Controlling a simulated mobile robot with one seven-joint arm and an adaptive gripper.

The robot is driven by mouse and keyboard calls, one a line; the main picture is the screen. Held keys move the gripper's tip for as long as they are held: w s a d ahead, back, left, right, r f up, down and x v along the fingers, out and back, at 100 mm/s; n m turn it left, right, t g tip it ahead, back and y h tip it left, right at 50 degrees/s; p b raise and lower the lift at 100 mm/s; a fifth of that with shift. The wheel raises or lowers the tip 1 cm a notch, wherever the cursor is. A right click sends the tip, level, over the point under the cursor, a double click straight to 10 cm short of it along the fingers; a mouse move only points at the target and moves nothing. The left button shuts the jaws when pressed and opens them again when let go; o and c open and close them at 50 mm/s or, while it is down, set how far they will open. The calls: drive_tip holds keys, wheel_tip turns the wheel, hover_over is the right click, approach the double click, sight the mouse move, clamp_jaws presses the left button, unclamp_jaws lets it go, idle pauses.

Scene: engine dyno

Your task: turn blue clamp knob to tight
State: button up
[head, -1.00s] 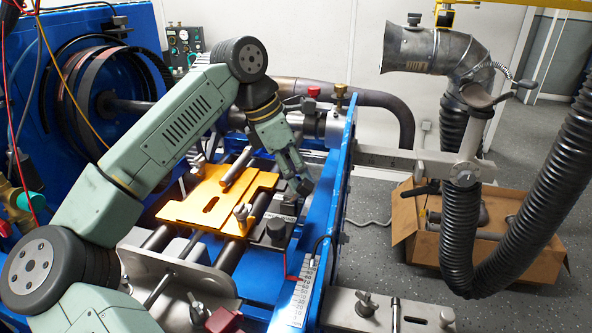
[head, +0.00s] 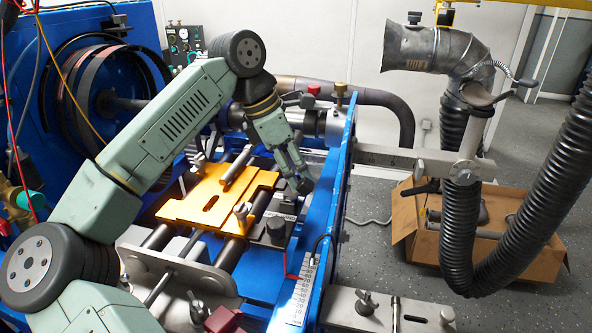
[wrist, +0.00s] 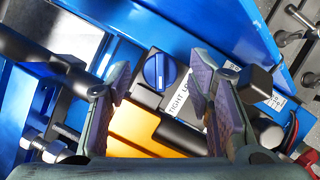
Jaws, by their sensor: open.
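The blue clamp knob (wrist: 160,72) is round with a raised bar across it and sits on a dark block. In the wrist view it lies beyond and between my open fingers, with nothing held. A white label (wrist: 183,97) beside it reads TIGHT, with more text partly hidden by a finger. My gripper (wrist: 172,90) is open above the knob; the fingers appear apart from it. In the head view my gripper (head: 297,183) points down near the right end of the orange plate (head: 212,198), and the blue knob cannot be made out there.
A black knob (head: 276,229) stands in front of my gripper on the dark block. A blue frame rail (head: 335,190) runs close on the right, with a ruler scale (head: 301,290) below. A black hose (head: 460,200) and cardboard box (head: 535,255) are further right.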

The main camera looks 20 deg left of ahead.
drive_tip(key=v, duration=1.1)
drive_tip(key=shift+a+r, duration=0.1)
